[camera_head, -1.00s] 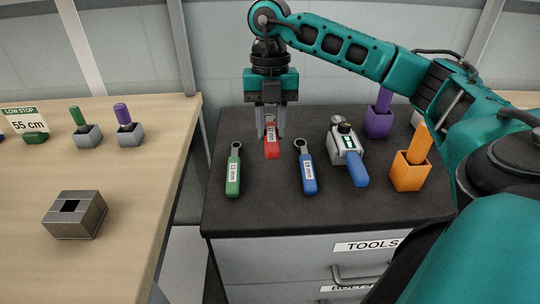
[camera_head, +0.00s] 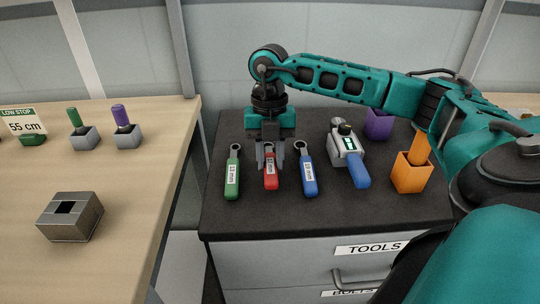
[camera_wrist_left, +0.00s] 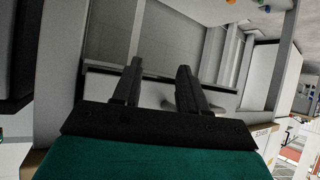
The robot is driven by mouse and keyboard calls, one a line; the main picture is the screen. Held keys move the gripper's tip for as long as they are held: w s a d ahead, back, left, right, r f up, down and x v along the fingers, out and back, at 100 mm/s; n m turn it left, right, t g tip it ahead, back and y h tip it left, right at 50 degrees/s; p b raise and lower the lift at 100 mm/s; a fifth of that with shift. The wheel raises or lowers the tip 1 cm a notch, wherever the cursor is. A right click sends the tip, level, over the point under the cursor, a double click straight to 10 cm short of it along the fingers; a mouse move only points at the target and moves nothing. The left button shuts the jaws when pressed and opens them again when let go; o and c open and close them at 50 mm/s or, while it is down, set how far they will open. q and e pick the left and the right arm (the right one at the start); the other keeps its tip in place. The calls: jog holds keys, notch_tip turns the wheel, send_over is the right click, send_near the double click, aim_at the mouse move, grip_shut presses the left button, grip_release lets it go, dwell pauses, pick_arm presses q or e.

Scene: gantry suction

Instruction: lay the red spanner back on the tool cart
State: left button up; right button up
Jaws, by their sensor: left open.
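The red spanner (camera_head: 270,181) is low at the top of the black tool cart (camera_head: 235,215), between the green spanner (camera_head: 232,177) and the blue spanner (camera_head: 309,174), its handle towards me. My right gripper (camera_head: 270,164) points down with one finger on each side of the red spanner's upper part. The fingers and palm hide its far end. Whether the fingers press on it, and whether it rests fully on the cart, I cannot tell. My left gripper (camera_wrist_left: 160,78) shows only in the left wrist view, open and empty, away from the spanners.
A grey device with a blue handle (camera_head: 347,149), an orange holder (camera_head: 411,174) and a purple holder (camera_head: 378,125) stand right of the spanners. A wooden bench (camera_head: 130,190) at left carries a metal block (camera_head: 70,217) and small holders. The cart's front strip is clear.

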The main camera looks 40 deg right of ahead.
aim_at(269, 156)
jog(key=o, duration=0.5)
jog(key=shift+c, duration=0.2)
pick_arm(q)
jog(key=shift+s+f, duration=0.1)
jog(key=shift+f, duration=0.05)
pick_arm(e)
jog(key=shift+r, duration=0.1)
pick_arm(q)
jog(key=shift+s+a+r+p, duration=0.2)
jog(key=shift+s+a+p, duration=0.3)
jog(key=shift+p, duration=0.65)
pick_arm(e)
notch_tip(269, 156, up, 12)
jog(key=w+d, duration=0.1)
jog(key=shift+w, duration=0.15)
pick_arm(q)
jog(key=shift+w+r, duration=0.15)
jog(key=shift+w, duration=0.1)
jog(key=shift+r, duration=0.1)
